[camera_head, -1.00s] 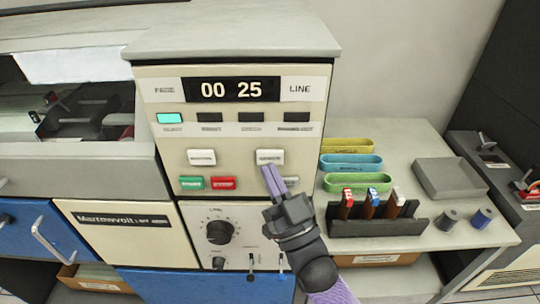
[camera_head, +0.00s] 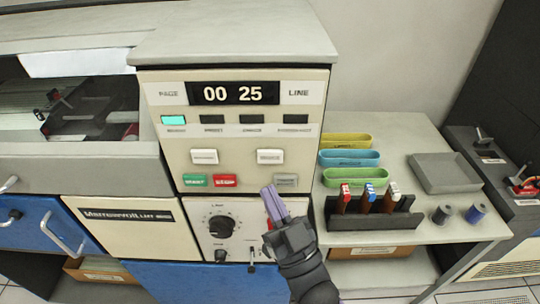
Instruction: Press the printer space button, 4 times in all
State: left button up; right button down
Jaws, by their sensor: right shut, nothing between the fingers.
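The printer panel (camera_head: 160,100) shows a page and line display (camera_head: 234,93) reading 00 25. Two white buttons, a left one (camera_head: 204,157) and a right one (camera_head: 270,157), sit above a green button (camera_head: 195,180), a red button (camera_head: 224,181) and a grey button (camera_head: 287,180). The white buttons' lettering is too small to read surely, so I cannot tell which is space. My right gripper (camera_head: 269,189) is shut and empty, its fingertips below the right white button and just left of the grey one. Contact with the panel cannot be told. My left gripper is not in view.
A side table at right holds yellow (camera_head: 346,140), blue (camera_head: 349,159) and green (camera_head: 347,177) trays, a dark rack (camera_head: 370,221) of stamps, two spools and a grey tray (camera_head: 444,173). A knob (camera_head: 221,227) sits on the lower panel. Space before the panel's left side is clear.

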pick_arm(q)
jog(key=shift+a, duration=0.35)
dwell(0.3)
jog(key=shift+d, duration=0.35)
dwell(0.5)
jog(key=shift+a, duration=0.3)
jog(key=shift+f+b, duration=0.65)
pick_arm(e)
jog(key=s, duration=0.3)
jog(key=shift+s, duration=0.4)
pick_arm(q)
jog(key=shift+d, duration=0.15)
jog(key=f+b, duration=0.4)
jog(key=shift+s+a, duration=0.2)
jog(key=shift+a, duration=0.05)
pick_arm(e)
send_near(270, 156)
jog(key=w+a+r, duration=0.1)
jog(key=a+r, duration=0.1)
jog(key=w+a+r, duration=0.2)
jog(key=shift+w+r, duration=0.1)
jog(key=shift+r, duration=0.2)
